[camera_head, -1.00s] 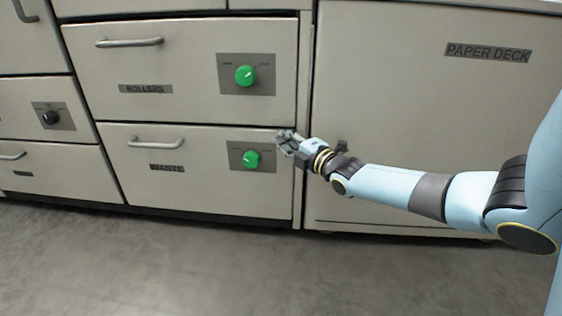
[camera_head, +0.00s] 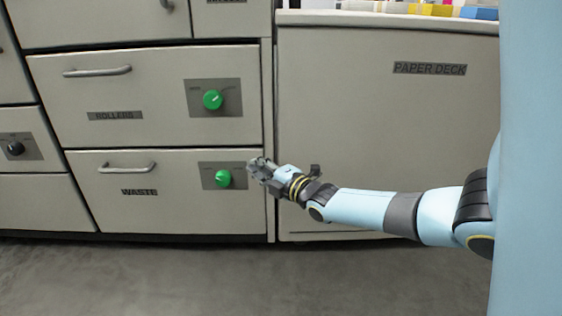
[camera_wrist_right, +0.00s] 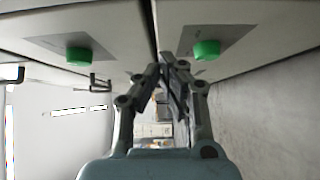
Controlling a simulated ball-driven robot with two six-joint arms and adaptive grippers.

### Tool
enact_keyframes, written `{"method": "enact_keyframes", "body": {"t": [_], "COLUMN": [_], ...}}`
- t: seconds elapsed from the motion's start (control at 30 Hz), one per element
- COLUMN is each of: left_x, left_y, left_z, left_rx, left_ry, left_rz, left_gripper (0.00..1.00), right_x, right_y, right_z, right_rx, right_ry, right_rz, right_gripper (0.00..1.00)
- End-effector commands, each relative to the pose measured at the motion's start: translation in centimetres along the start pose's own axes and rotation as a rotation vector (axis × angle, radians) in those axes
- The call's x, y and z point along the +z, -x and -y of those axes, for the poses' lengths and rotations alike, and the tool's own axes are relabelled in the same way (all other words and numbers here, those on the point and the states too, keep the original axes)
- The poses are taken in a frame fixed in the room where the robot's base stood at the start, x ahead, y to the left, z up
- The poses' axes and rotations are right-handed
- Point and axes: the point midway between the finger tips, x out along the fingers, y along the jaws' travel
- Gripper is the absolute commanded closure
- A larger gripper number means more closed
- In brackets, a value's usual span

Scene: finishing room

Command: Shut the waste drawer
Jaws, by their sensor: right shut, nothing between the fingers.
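The waste drawer (camera_head: 165,215) is the low, grey-beige drawer in the head view, with a bar handle (camera_head: 127,168) and a green knob (camera_head: 223,178) on a grey plate. Its front looks about level with the rollers drawer above; I cannot tell whether a small gap is left. My right gripper (camera_head: 254,167) is shut and empty, in front of the drawer's right edge beside the knob. I cannot tell whether it touches. In the right wrist view the shut fingers (camera_wrist_right: 168,65) lie near the seam between two fronts with green knobs. My left gripper is out of view.
The rollers drawer (camera_head: 160,80) with its own green knob (camera_head: 212,99) is directly above. The paper deck panel (camera_head: 380,150) stands to the right behind my right arm. Bare grey floor (camera_head: 150,280) lies in front of the cabinets.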

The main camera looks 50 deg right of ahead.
Motion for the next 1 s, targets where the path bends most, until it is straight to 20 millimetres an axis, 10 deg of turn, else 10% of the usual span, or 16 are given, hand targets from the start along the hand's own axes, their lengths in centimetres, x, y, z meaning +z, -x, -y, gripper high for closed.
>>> {"method": "enact_keyframes", "body": {"t": [0.3,1.0], "left_x": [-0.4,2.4], "left_y": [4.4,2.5], "left_z": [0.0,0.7], "left_rx": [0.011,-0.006], "left_ry": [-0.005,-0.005], "left_rz": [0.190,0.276], "left_gripper": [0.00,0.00], "right_x": [-0.1,-0.2], "right_y": [3.7,9.5], "right_z": [-0.4,1.2], "right_rx": [0.000,-0.025], "right_ry": [-0.001,-0.004], "right_rz": [0.000,0.001], "right_gripper": [1.00,1.00]}}
